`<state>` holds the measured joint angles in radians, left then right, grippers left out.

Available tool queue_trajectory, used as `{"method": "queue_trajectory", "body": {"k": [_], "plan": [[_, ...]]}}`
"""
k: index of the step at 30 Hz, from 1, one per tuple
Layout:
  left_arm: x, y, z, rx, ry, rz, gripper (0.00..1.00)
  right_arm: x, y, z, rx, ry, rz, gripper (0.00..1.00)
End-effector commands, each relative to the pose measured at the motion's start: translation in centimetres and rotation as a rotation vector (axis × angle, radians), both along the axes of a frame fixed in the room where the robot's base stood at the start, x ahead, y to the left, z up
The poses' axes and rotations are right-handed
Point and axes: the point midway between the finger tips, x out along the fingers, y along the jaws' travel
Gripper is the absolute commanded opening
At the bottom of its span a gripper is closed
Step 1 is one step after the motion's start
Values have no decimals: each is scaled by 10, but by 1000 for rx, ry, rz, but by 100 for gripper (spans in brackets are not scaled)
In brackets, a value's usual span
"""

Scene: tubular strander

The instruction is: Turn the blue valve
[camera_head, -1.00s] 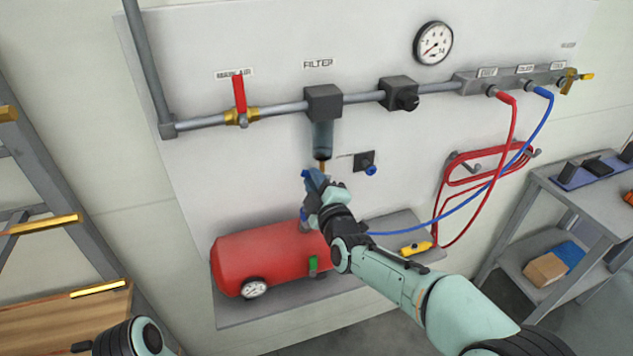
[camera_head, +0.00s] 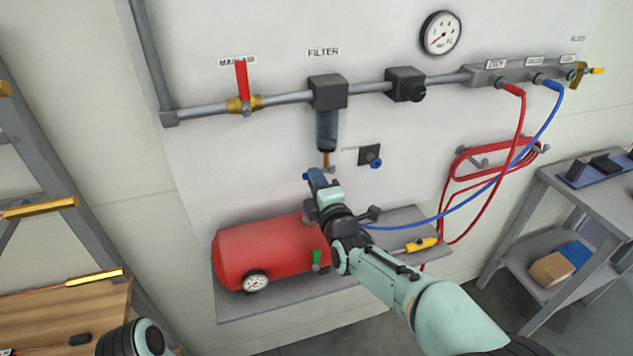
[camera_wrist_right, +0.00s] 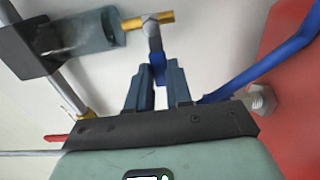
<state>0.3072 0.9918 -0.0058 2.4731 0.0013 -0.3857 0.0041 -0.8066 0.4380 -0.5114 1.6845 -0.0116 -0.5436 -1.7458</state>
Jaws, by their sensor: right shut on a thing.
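The blue valve (camera_wrist_right: 158,66) shows in the right wrist view as a small blue handle on a grey stem below a brass fitting (camera_wrist_right: 148,20). The fitting comes out of the clear bowl of the filter (camera_wrist_right: 85,32). My right gripper (camera_wrist_right: 157,72) is shut on the blue handle, with one finger on each side. In the head view my right gripper (camera_head: 314,178) is just below the brass drain of the filter (camera_head: 328,92) and mostly hides the valve. My left gripper is out of view; only part of that arm shows at the bottom left.
A red tank (camera_head: 265,250) sits on a grey shelf below my right gripper. A small blue knob (camera_head: 375,162) on a dark plate is to the right. Red (camera_head: 522,120) and blue hoses hang further right. A main-air valve with a red lever (camera_head: 242,80) is upper left.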

Motion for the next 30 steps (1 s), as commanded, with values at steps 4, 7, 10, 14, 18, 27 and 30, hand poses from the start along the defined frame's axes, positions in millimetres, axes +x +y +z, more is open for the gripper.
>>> {"method": "queue_trajectory", "body": {"k": [4, 7, 10, 14, 18, 27, 30], "plan": [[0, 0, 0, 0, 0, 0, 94, 0, -1, -1, -8, -2, -1, 0], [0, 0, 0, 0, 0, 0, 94, 0, -1, -1, -8, -2, -1, 0], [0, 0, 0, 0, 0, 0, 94, 0, -1, -1, -8, -1, -1, 30], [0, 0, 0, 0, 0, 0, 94, 0, -1, -1, -6, -1, -1, 46], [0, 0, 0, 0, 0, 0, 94, 0, 0, 0, -5, -1, 0, 46], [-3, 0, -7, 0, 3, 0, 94, -24, -8, -1, -1, 0, 1, 46], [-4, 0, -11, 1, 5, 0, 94, -45, -14, 0, 0, 0, 2, 46]]}}
